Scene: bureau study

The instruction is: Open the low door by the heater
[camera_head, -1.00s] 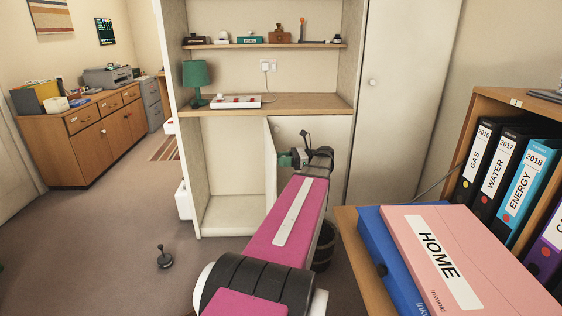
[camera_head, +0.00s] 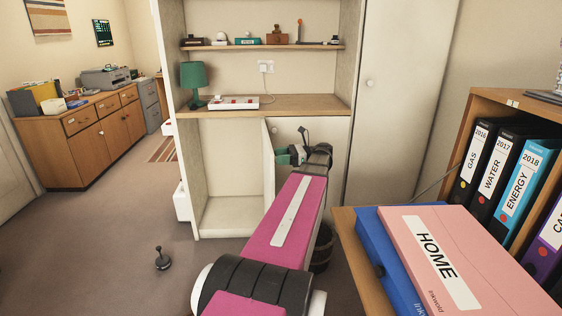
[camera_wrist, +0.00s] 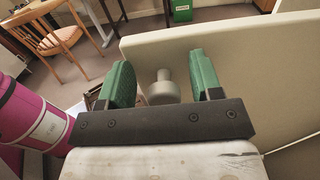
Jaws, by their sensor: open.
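The low door (camera_head: 270,160) is a pale panel under the cabinet's wooden worktop. It stands swung out and shows nearly edge-on in the head view, with the open compartment (camera_head: 230,160) to its left. In the wrist view the door (camera_wrist: 250,65) fills the right side, with floor and furniture visible beyond its top edge. Its round pale knob (camera_wrist: 163,88) sits between the two green fingers of my gripper (camera_wrist: 160,62). The fingers are apart, with gaps at both sides of the knob. In the head view my gripper (camera_head: 288,157) is just right of the door, and the knob it surrounds is hidden.
A shelf with binders (camera_head: 505,180) and a pink HOME box (camera_head: 440,255) stand close on the right. A dark bin (camera_head: 322,250) is beside my arm. A small dark object (camera_head: 161,258) lies on the open floor at left. A green lamp (camera_head: 195,80) stands on the worktop.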

